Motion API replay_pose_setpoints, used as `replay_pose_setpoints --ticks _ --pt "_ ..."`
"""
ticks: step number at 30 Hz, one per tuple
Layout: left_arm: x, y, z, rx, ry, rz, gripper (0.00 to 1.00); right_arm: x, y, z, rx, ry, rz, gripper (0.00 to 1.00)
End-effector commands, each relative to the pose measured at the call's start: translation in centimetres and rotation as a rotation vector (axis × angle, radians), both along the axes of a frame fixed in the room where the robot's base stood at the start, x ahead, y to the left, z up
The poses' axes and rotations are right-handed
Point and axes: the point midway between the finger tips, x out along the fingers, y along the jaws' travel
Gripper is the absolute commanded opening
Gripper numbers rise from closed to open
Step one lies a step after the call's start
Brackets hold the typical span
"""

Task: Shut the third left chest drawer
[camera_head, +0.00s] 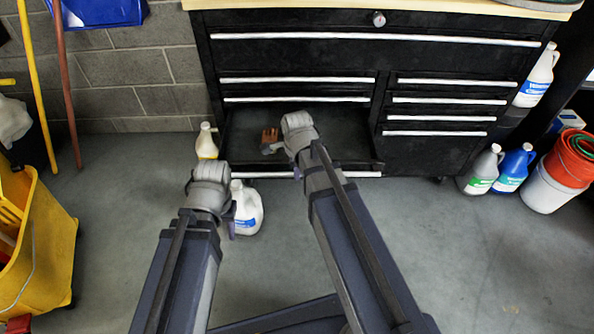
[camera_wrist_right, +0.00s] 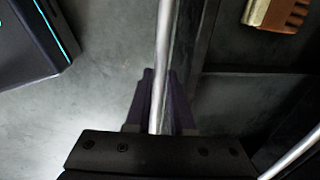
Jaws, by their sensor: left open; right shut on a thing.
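The black tool chest (camera_head: 440,155) has its third left drawer (camera_head: 345,150) pulled open, showing the dark inside. Its silver handle (camera_head: 345,174) runs along the drawer's front edge. My right gripper (camera_head: 297,173) is at this handle, largely hidden by its own arm in the head view. In the right wrist view the handle (camera_wrist_right: 165,40) passes between the dark fingers of my right gripper (camera_wrist_right: 160,95), which are shut on it. My left gripper (camera_head: 233,220) is open, in front of and to the left of the drawer, partly hidden by its wrist.
A brown brush-like thing (camera_head: 269,136) lies in the open drawer. White jugs (camera_head: 248,207) (camera_head: 207,142) stand near its left side. Bottles (camera_head: 513,170) and a bucket (camera_head: 545,187) stand at the right, a yellow mop bucket (camera_head: 40,235) at the left. The other drawers look shut.

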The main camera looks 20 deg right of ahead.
Motion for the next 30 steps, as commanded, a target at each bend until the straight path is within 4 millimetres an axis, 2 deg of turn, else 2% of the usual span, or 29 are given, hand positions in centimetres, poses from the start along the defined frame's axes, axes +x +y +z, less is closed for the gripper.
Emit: replay_pose_setpoints --ticks 5,8,15,21,30 --pt "0.0 0.0 0.0 0.0 0.0 0.0 0.51 2.6 -0.6 0.0 0.0 -0.003 -0.001 0.0" --pt "0.0 0.0 0.0 0.0 0.0 0.0 0.51 4.8 -1.2 0.0 0.0 -0.004 -0.001 0.0" --pt "0.0 0.0 0.0 0.0 0.0 0.0 0.51 11.1 -3.0 0.0 0.001 -0.005 -0.001 0.0" --pt "0.0 0.0 0.0 0.0 0.0 0.0 0.51 15.7 -4.4 0.0 0.001 -0.005 -0.001 0.0" --pt "0.0 0.0 -0.1 0.0 0.0 0.0 0.51 20.3 -5.7 0.0 0.0 -0.004 0.0 0.0"
